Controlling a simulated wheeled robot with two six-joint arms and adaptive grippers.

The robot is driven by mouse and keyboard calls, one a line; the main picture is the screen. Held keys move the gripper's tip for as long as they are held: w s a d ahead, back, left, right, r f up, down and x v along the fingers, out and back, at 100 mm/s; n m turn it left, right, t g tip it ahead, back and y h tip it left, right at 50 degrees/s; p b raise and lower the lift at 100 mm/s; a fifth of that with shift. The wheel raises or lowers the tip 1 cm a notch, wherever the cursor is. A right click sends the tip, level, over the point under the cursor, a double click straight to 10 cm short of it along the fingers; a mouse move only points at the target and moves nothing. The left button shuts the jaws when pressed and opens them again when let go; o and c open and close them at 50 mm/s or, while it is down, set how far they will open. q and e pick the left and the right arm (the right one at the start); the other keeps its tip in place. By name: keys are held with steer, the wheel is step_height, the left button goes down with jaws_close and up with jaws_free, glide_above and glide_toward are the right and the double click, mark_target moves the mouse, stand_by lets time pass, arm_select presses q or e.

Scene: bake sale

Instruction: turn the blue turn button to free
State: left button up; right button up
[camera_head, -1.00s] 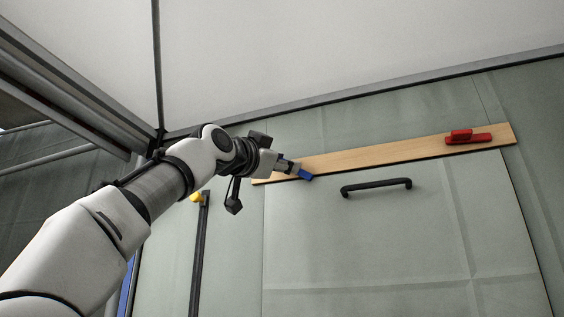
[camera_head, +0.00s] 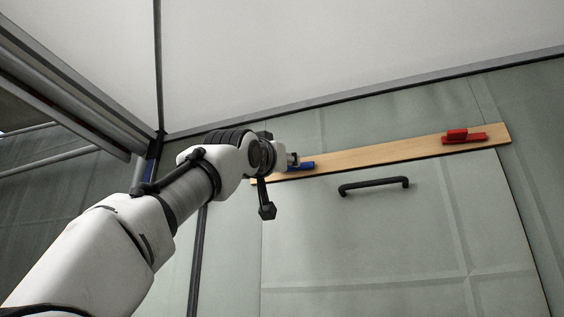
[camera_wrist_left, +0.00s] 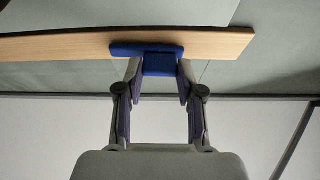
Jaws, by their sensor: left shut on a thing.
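The blue turn button (camera_head: 302,166) is on the left part of a wooden strip (camera_head: 385,155) above a grey-green panel. In the head view its long side now lies along the strip. My left gripper (camera_head: 293,160) is at the button. In the left wrist view the two fingers (camera_wrist_left: 160,72) are on either side of the blue block (camera_wrist_left: 159,63) of the button, shut on it. The longer blue base (camera_wrist_left: 125,50) lies along the wooden strip. My right gripper is in neither view.
A red turn button (camera_head: 463,136) is at the right end of the strip, lying along it. A black handle (camera_head: 374,186) sticks out from the panel below the strip. A grey metal frame stands at the left.

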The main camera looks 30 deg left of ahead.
arm_select(q)
steer(key=shift+w, duration=0.1)
stand_by(0.3)
steer(key=o, duration=1.2)
steer(key=shift+f, duration=0.1)
steer(key=shift+c, duration=0.2)
steer(key=shift+w, duration=0.2)
steer(key=shift+s, duration=0.2)
